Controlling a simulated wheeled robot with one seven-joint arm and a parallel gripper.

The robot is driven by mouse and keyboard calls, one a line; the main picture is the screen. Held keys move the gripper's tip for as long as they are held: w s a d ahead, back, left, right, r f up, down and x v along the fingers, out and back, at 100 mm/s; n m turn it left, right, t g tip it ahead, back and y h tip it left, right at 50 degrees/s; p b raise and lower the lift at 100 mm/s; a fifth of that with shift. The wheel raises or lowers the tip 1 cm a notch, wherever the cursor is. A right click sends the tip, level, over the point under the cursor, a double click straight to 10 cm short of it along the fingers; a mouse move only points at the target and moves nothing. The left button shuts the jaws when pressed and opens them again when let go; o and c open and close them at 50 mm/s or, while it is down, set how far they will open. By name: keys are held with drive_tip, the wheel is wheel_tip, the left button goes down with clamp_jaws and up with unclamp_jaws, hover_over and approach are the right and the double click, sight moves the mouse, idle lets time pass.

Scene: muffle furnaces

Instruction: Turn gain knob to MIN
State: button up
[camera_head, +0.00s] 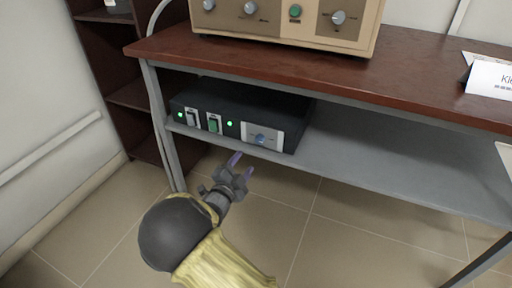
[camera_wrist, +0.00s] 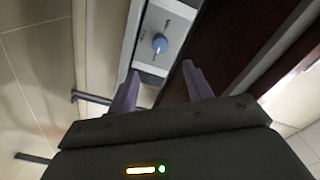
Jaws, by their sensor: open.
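The black control box (camera_head: 293,107) stands on the grey lower shelf under the table. Its front has a light panel with a blue-grey gain knob (camera_head: 260,138) at the right. In the wrist view the knob (camera_wrist: 159,44) sits on the pale panel (camera_wrist: 150,62), with small markings beside it that I cannot read. My gripper (camera_head: 241,165) is open and empty, in front of and below the box front. In the wrist view its two purple fingers (camera_wrist: 160,82) are spread, with the knob beyond the gap between them, apart from both.
The box front also carries two rocker switches (camera_head: 213,123) and green lights. A beige instrument (camera_head: 290,20) with several knobs stands on the brown tabletop (camera_head: 420,75). The grey shelf (camera_head: 370,165) is clear right of the box. A table leg (camera_head: 165,140) stands at left.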

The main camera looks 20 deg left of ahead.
sight(258, 141)
drive_tip(key=w+b, duration=0.1)
drive_tip(key=w, duration=0.2)
drive_tip(key=w+b, duration=0.1)
drive_tip(key=w, duration=0.2)
drive_tip(key=w+d+b, duration=0.1)
drive_tip(key=w, duration=0.3)
drive_tip(key=shift+w+f, duration=0.1)
drive_tip(key=shift+f, duration=0.05)
drive_tip(key=shift+w, duration=0.55)
drive_tip(key=c, duration=1)
